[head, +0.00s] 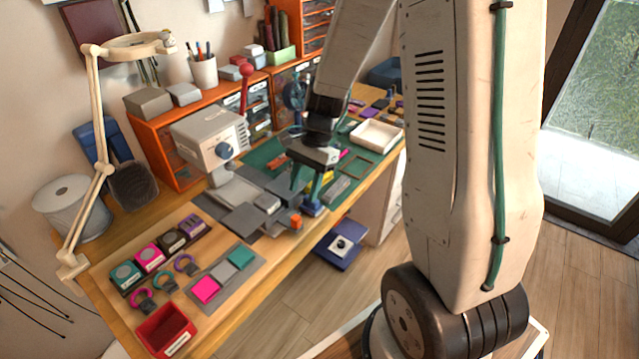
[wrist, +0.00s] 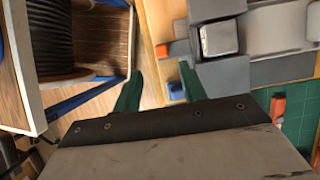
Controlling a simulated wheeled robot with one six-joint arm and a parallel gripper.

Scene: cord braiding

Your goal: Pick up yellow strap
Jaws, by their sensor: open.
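My gripper (head: 306,186) hangs over the front edge of the workbench, near a blue clamp-like part (head: 312,208). Nothing is held. My arm hides part of the bench behind the gripper.
The bench holds a grey press (head: 208,135), a green cutting mat (head: 268,153), a white tray (head: 376,136) and a red bin (head: 166,330). A black cord spool (wrist: 58,38) shows left in the wrist view.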

